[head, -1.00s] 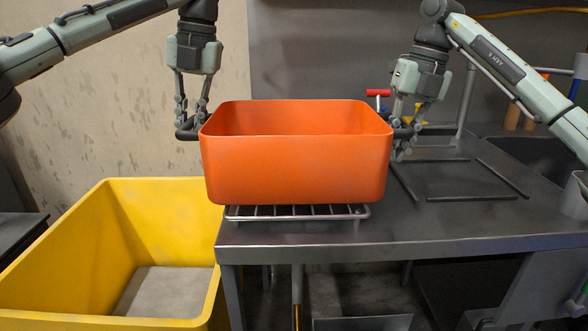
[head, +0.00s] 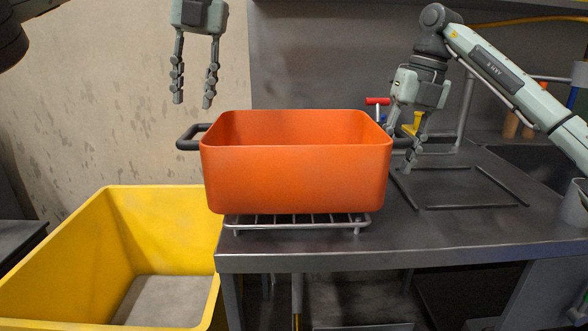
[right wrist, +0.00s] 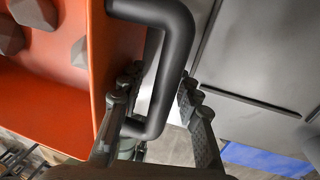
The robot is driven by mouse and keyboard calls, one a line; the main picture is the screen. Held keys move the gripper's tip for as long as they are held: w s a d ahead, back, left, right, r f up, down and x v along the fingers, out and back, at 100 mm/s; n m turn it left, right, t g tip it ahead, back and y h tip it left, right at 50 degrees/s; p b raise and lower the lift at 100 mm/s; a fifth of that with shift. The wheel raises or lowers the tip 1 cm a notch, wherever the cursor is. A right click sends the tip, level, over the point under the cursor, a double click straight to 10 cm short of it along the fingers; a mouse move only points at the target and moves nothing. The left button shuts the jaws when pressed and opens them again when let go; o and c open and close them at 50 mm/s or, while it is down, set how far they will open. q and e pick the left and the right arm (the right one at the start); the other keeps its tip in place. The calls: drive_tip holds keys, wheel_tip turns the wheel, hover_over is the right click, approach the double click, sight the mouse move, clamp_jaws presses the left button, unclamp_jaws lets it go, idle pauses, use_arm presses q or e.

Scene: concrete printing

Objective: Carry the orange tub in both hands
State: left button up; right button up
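The orange tub (head: 295,180) sits level on a wire rack (head: 290,222) at the front left of the steel bench. My left gripper (head: 193,102) is open and empty, above the tub's dark left handle (head: 186,138) and clear of it. My right gripper (head: 402,147) is at the tub's right end, its fingers spread. In the right wrist view the right handle (right wrist: 172,60) runs between the parted fingers of this gripper (right wrist: 160,105). The tub wall (right wrist: 97,70) is beside them, with grey angular lumps (right wrist: 32,12) inside the tub.
A large yellow bin (head: 60,240) stands on the floor left of the steel bench (head: 450,235). A dark rectangular frame (head: 465,206) lies on the bench to the right, near a sink. A red-topped tool (head: 377,101) stands behind the tub.

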use_arm(q)
drive_tip(key=r, duration=0.3)
drive_tip(key=shift+d+r, duration=0.35)
drive_tip(key=shift+r, duration=0.05)
use_arm(e)
wheel_tip(320, 180, up, 12)
drive_tip(key=d, duration=0.2)
drive_tip(key=shift+d, duration=0.2)
drive_tip(key=shift+w+f, duration=0.1)
drive_tip(key=shift+f, duration=0.1)
